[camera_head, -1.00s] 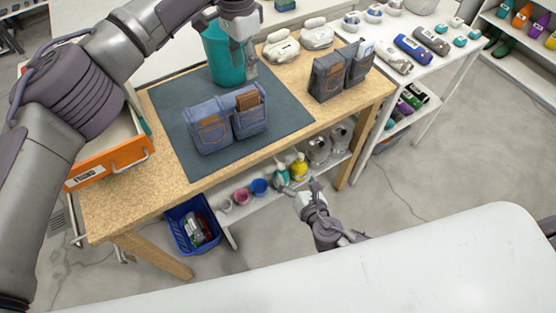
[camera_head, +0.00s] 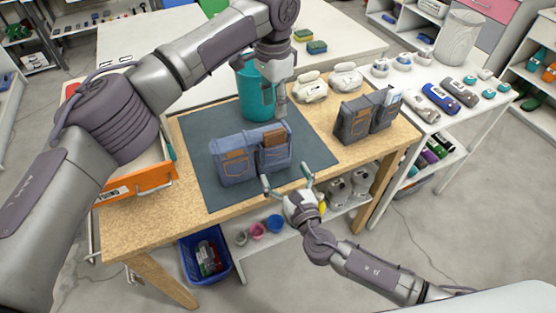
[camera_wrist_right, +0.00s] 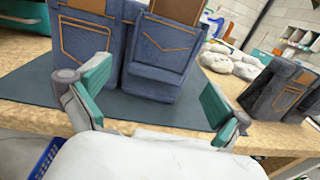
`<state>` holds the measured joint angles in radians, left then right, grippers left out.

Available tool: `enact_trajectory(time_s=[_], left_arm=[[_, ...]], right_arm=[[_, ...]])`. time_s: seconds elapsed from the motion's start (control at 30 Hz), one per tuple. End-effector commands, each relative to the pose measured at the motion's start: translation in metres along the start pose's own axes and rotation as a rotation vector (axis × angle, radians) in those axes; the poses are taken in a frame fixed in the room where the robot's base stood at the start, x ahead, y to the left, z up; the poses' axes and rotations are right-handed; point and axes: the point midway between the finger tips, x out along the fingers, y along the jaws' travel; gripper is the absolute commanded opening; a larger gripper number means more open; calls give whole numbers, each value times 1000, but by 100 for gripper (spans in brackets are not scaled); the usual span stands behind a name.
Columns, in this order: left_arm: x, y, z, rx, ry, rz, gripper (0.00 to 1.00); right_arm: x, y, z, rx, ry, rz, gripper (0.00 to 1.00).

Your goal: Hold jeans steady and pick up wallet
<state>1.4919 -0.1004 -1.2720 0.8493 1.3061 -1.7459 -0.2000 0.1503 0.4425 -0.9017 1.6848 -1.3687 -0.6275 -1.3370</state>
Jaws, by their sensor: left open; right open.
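The blue jeans (camera_head: 232,173) stand folded on the dark mat and also show in the right wrist view (camera_wrist_right: 155,85). A brown wallet (camera_head: 276,140) sticks up from the top of their right part; its lower end is hidden, and it also shows at the top edge of the right wrist view (camera_wrist_right: 178,9). My left gripper (camera_head: 281,104) is open, pointing down just behind the jeans, beside the teal bin. My right gripper (camera_head: 286,176) is open and empty at the table's front edge, facing the jeans' right part; its green-padded fingers (camera_wrist_right: 155,98) are apart and clear of the denim.
A teal bin (camera_head: 254,98) stands behind the jeans. Dark grey jeans (camera_head: 355,122) stand to the right. An orange-fronted drawer (camera_head: 137,186) is at the left. Pale shoes (camera_head: 310,88) sit at the back right. The mat (camera_head: 312,150) is bare right of the jeans.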

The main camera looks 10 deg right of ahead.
Motion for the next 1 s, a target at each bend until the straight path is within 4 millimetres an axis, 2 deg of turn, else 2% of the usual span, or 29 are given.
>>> enact_trajectory(time_s=[0.1, 0.3, 0.7, 1.0], left_arm=[[0, 0, 0, 0, 0, 0, 42], [0, 0, 0, 0, 0, 0, 42], [0, 0, 0, 0, 0, 0, 42], [0, 0, 0, 0, 0, 0, 42]], right_arm=[[22, 0, 1, -1, -2, 0, 100], [44, 0, 0, 1, 0, 0, 100], [50, 0, -1, 1, 2, 1, 100], [50, 0, -1, 1, 2, 0, 50]])
